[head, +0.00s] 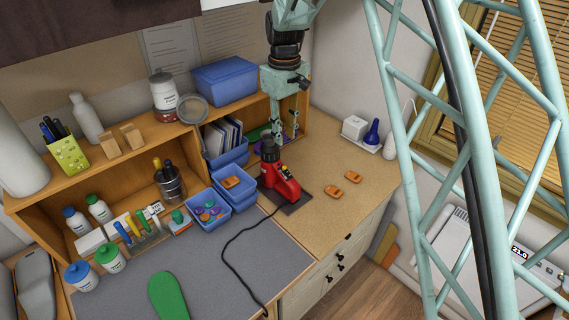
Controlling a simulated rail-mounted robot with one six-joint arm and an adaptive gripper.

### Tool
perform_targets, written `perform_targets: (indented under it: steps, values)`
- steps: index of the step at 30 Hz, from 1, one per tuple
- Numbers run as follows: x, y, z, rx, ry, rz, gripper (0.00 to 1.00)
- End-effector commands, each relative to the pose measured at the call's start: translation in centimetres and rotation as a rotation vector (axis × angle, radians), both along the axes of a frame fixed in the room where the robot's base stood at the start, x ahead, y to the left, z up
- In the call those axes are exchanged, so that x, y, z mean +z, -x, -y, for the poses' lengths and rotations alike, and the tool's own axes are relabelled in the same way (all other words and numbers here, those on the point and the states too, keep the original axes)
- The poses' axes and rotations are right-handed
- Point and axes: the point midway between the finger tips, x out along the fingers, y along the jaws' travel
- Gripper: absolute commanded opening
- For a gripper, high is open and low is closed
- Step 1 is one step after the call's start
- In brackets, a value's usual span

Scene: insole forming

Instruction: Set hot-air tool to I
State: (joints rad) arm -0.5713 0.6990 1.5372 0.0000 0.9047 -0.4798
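The hot-air tool (279,184) is a red body with a black top. It stands on a dark base plate at the right end of the grey mat. Small yellow and light marks show on its side; the switch position is too small to read. My gripper (285,138) points down just behind and above the tool, near the shelf's right end. Its two fingers look spread with a gap between them, and nothing is seen held. It appears apart from the tool.
Blue bins (207,212) stand directly left of the tool. A black cable (234,245) runs across the mat. Orange pieces (333,191) lie to the right on the wooden top. A white tray with a blue bottle (372,133) is at the back right. A green insole (168,297) lies in front.

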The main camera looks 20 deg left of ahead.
Motion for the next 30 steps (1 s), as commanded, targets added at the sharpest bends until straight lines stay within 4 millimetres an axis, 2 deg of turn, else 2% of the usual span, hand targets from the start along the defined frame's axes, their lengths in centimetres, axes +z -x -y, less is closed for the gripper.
perform_targets:
  steps: [8, 30]
  values:
    - [-2.3, 0.1, 0.1, 0.000, 0.002, -0.002, 0.23]
    - [-11.4, 0.1, 0.0, 0.000, 0.001, -0.002, 0.23]
